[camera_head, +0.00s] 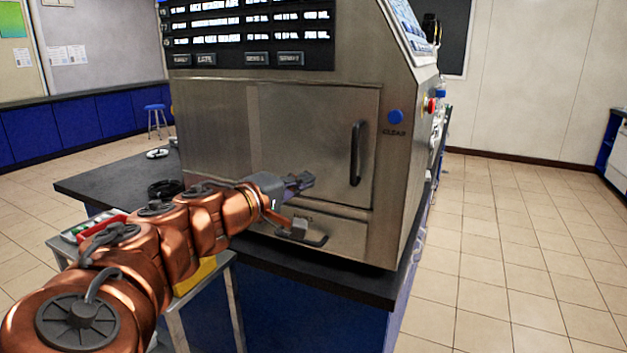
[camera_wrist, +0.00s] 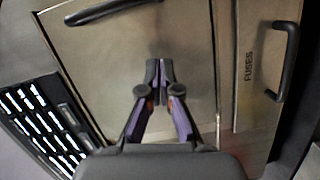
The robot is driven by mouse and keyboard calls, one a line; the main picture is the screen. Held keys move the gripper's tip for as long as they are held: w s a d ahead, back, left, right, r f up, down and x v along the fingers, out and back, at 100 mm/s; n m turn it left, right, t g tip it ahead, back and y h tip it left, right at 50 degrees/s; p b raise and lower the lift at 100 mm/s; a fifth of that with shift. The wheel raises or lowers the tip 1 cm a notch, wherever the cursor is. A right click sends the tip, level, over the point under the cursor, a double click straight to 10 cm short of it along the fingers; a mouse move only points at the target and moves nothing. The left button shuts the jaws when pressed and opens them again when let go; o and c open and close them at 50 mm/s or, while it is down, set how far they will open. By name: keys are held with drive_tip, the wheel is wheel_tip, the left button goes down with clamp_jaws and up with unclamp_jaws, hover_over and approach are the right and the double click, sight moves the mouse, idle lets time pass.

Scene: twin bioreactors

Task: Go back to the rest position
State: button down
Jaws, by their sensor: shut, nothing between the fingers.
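My gripper (camera_head: 305,181) is at the end of my copper-coloured arm, in front of the steel machine's closed front door (camera_head: 300,115). In the wrist view its fingers (camera_wrist: 159,78) are together with nothing between them, over the door panel. I cannot tell whether the fingertips touch the panel. The door's black handle (camera_head: 356,153) is to the right of my gripper in the head view. Below my wrist a lower panel with a dark handle (camera_head: 318,241) is partly hidden; the wrist view shows a panel marked FUSES (camera_wrist: 250,66) with a black handle (camera_wrist: 286,62).
The machine stands on a dark bench top (camera_head: 330,277). A blue button (camera_head: 396,116) is right of the door, and a red knob (camera_head: 430,105) is on the side. A small side table (camera_head: 228,262) stands beneath my arm. Open tiled floor (camera_head: 500,250) lies to the right.

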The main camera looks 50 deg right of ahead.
drive_tip(key=shift+a, duration=1.55)
drive_tip(key=s+f+m+g+y, duration=0.2)
drive_tip(key=s+f+y, duration=0.4)
drive_tip(key=s+f, duration=0.5)
drive_tip(key=s+a+f+n+g+y, duration=0.1)
drive_tip(key=s+a+f+y, duration=0.25)
drive_tip(key=a+f, duration=0.35)
drive_tip(key=s+a+f+n+y, duration=0.1)
drive_tip(key=s+a+f+y, duration=0.2)
drive_tip(key=a+f+y, duration=0.35)
drive_tip(key=s+a+f+n+y, duration=0.1)
drive_tip(key=s+a+f, duration=0.25)
drive_tip(key=a, duration=0.55)
wheel_tip(320, 180, up, 15)
drive_tip(key=p, duration=1.3)
drive_tip(key=shift+w+a+f, duration=0.15)
drive_tip(key=shift+a, duration=0.05)
